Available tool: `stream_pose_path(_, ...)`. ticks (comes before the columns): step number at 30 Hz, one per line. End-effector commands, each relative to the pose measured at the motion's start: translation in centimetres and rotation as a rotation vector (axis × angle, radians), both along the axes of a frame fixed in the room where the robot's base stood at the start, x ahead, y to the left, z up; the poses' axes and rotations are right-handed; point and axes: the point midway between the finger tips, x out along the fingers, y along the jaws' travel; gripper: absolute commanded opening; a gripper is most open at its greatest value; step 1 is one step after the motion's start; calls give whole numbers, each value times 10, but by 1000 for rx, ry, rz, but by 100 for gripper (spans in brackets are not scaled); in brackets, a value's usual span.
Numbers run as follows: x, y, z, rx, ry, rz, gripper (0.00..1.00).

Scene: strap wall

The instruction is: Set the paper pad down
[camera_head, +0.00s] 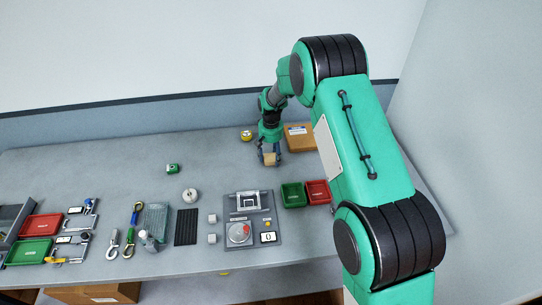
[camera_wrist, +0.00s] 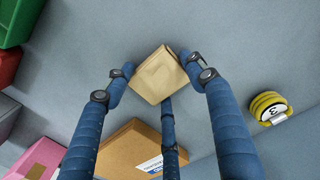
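The paper pad (camera_wrist: 158,76) is a small tan, crumpled-looking block in the upper middle of the wrist view. It also shows in the head view (camera_head: 270,159) at the end of my arm, over the back part of the table. My gripper (camera_wrist: 160,68) has blue fingers on the left and right sides of the pad, with a third finger below it. The fingers appear closed against the pad. In the head view my gripper (camera_head: 269,152) points down. I cannot tell whether the pad's underside touches the table.
A cardboard box (camera_head: 299,137) stands close to the right of my gripper. Green (camera_head: 292,195) and red (camera_head: 318,192) bins and a grey device panel (camera_head: 252,220) lie nearer. The table (camera_head: 215,165) left of my gripper is clear.

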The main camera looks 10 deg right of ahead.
Motion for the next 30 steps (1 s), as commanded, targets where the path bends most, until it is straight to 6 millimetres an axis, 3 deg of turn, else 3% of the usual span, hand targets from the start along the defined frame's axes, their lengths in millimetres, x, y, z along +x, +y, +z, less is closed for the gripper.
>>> stream_pose_path(3,0,0,0,0,0,0,73)
stream_pose_path(17,1,0,7,0,-1,0,73)
stream_pose_path(23,1,0,28,0,-3,0,73)
stream_pose_path(30,1,0,66,0,-3,0,73)
